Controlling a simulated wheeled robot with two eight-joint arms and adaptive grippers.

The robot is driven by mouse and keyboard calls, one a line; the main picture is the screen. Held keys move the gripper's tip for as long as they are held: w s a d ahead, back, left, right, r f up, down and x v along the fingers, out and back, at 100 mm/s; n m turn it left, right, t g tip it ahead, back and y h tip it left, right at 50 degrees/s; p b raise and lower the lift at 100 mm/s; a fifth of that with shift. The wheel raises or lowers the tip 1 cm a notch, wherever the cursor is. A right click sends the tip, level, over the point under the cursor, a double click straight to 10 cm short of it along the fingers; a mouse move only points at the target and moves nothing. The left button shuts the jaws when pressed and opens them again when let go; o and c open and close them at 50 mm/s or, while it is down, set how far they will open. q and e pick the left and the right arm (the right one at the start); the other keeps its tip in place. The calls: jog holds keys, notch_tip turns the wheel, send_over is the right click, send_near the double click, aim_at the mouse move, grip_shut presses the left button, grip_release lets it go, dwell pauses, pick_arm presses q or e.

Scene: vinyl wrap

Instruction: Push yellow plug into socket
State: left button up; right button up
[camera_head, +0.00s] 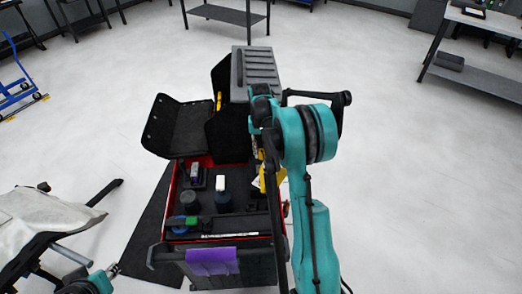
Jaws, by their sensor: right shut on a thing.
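My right gripper (268,152) points down at the right side of the cart, mostly hidden behind my teal arm and wrist. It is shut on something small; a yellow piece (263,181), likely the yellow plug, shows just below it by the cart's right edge. Its exact shape and contact with the fingers are hidden. I cannot make out the socket. Another thin yellow item (219,101) stands by the cart's back panel. My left gripper (113,270) is at the lower left, small and apart from the cart; I cannot tell its opening.
The red-edged tool cart (174,192) holds bottles and small containers, with black flaps open. A purple cloth (212,261) hangs on its front. A grey ribbed case (257,72) stands behind. A white-covered stand (40,222) is at left.

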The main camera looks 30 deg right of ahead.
aim_at(261, 159)
jog(key=shift+f+b, duration=1.45)
jog(key=shift+f, duration=1)
jog(key=shift+f+b, duration=0.9)
jog(key=shift+f, duration=0.05)
dwell(0.5)
jog(key=o, duration=1)
